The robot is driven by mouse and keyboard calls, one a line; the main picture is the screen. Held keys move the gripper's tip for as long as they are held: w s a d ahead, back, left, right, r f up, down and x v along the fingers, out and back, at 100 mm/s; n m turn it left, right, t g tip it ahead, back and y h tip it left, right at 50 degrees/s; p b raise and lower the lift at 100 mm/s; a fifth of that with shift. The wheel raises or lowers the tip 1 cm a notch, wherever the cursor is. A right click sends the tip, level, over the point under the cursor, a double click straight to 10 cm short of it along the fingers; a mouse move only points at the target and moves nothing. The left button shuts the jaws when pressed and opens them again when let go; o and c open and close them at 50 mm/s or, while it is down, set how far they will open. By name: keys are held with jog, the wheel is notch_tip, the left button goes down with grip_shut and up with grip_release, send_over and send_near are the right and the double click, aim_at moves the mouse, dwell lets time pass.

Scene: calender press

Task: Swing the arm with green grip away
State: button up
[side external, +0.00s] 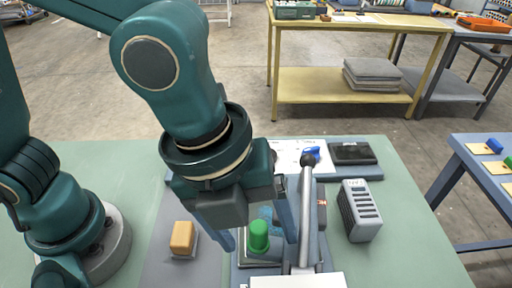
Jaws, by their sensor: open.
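A green grip (259,235), a short upright cylinder, stands at the front middle of the bench, on or above a dark grey base. The arm that bears it is mostly hidden, so I cannot tell its shape or direction. My gripper (260,243) points down with its blue fingers apart. In this view the green grip shows between the fingers. I cannot tell whether either finger touches it. Just to the right, a long grey lever (306,215) runs from front to back and ends in a dark and blue knob (311,154).
An orange block (182,237) sits left of my gripper. A grey slotted box (360,211) stands right of the lever. A black pad (352,153) and white sheet (288,151) lie behind. The green bench top (418,250) is clear at the right.

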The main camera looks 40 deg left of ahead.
aim_at(283, 238)
jog(key=shift+w+d, duration=0.25)
jog(key=shift+w, duration=0.25)
jog(key=shift+w+d, duration=0.3)
jog(key=shift+w, duration=0.25)
jog(key=shift+w+d, duration=0.35)
jog(key=shift+w, duration=0.1)
jog(key=shift+w+d, duration=0.1)
dwell(0.3)
